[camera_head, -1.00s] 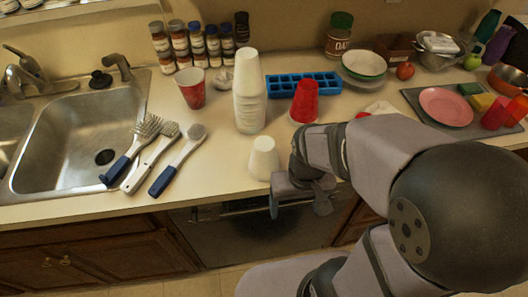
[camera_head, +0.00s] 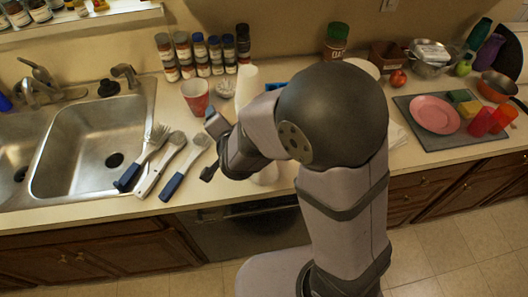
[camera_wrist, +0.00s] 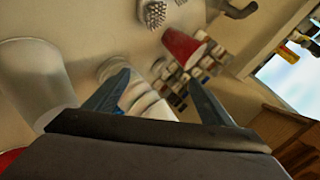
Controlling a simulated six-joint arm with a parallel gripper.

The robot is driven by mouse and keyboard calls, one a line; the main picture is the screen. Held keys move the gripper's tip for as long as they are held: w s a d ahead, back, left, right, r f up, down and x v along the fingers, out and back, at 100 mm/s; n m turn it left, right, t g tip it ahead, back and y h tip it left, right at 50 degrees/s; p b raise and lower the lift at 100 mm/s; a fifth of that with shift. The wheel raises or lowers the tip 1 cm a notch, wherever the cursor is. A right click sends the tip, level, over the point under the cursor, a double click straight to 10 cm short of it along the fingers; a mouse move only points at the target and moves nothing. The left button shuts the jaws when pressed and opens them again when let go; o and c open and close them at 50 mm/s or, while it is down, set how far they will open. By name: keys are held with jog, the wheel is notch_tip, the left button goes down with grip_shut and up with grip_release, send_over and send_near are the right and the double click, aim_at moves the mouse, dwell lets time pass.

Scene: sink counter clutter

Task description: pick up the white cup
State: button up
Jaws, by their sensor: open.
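A single white cup (camera_head: 266,174) stands upside down near the counter's front edge, mostly hidden behind my arm in the head view. A tall stack of white cups (camera_head: 247,80) stands behind it, its lower part also hidden. My gripper (camera_head: 206,147) is open, left of the single cup and above the counter. In the wrist view, my gripper (camera_wrist: 160,79) shows both fingers apart. A banded white stack (camera_wrist: 145,98) appears beyond and between them, apparently not held. A large white cup (camera_wrist: 32,75) is at the left, outside the fingers.
Several brushes (camera_head: 158,162) lie left of my gripper, beside the sink (camera_head: 75,145). A red cup (camera_head: 196,95) stands behind it, before several spice jars (camera_head: 200,55). A pink plate (camera_head: 434,113) lies on a mat at the right. My arm hides the middle counter.

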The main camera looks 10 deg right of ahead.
aim_at(263, 172)
jog(key=w+d+r+m+t+h+p, duration=0.3)
jog(key=r+t+h+p, duration=0.1)
jog(key=r, duration=0.4)
jog(key=s+d+f+n+h, duration=0.1)
jog(key=s+d+f+n, duration=0.1)
jog(key=f, duration=0.3)
jog(key=s+d+f+n+t+h+b, duration=0.1)
jog(key=s+d+f+n, duration=0.1)
jog(key=s+f+n, duration=0.2)
jog(key=s+d+f+n+h+b, duration=0.1)
jog(key=s+d+f+n, duration=0.1)
jog(key=s+f, duration=0.3)
notch_tip(263, 172, down, 2)
jog(key=shift+d+f+n+t, duration=0.15)
jog(key=shift+n+t, duration=0.15)
jog(key=shift+n, duration=0.5)
jog(key=shift+s+d+f+n, duration=0.1)
jog(key=shift+s+f+n, duration=0.25)
jog(key=shift+f+n, duration=0.15)
jog(key=shift+x, duration=2.5)
jog(key=shift+r, duration=0.1)
jog(key=c, duration=1.1)
